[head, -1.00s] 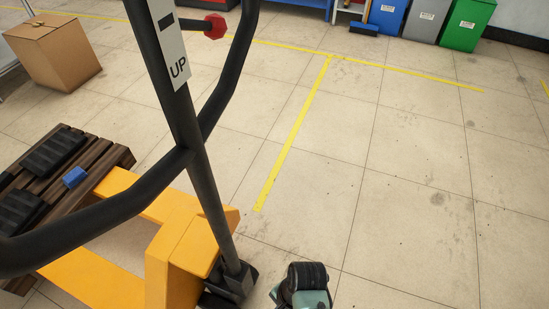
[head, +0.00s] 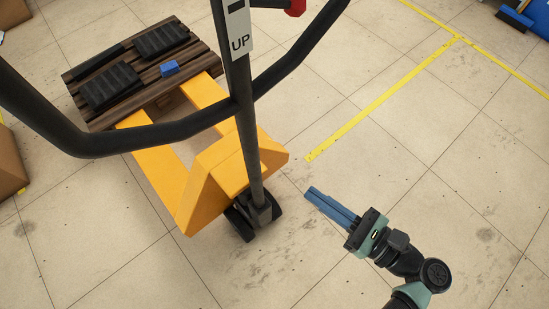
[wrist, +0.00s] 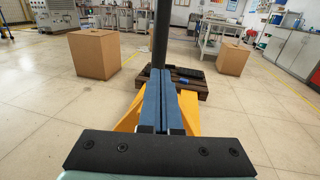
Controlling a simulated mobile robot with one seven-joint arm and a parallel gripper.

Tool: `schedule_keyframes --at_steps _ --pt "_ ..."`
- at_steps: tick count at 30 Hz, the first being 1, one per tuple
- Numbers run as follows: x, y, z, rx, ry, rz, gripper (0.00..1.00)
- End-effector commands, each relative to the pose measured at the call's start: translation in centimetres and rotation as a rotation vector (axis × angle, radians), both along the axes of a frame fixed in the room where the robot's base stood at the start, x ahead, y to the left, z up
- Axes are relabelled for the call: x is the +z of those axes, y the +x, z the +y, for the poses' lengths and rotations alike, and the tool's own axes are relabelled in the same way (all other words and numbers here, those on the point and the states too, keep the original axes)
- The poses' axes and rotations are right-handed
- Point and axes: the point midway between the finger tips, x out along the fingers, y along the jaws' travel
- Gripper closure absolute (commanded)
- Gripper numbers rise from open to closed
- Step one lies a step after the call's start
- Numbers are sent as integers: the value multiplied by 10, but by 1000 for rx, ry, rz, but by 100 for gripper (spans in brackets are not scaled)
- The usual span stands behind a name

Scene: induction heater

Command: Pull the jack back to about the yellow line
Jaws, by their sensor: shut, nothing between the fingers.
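The yellow pallet jack (head: 222,170) stands left of centre in the head view, with its forks under a dark wooden pallet (head: 185,40). Its black handle (head: 243,125) rises toward the camera with a wide loop and an UP label (head: 240,42). The yellow line (head: 380,101) on the floor runs diagonally to the right of the jack. My gripper (head: 312,196) is shut and empty, right of the jack and apart from the handle in the head view. In the wrist view its blue fingers (wrist: 156,98) are together, pointing toward the handle post (wrist: 160,38) and the yellow jack body (wrist: 188,110).
Black blocks (head: 160,40) and a small blue piece (head: 169,68) lie on the pallet. Cardboard boxes stand left (wrist: 95,53) and right (wrist: 232,58) in the wrist view. Floor right of the jack is clear.

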Motion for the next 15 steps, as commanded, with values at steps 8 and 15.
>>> schedule_keyframes --at_steps 8,15 --pt "-1 40 46 5 -2 -1 100" --pt "-1 69 76 3 -2 -1 100"
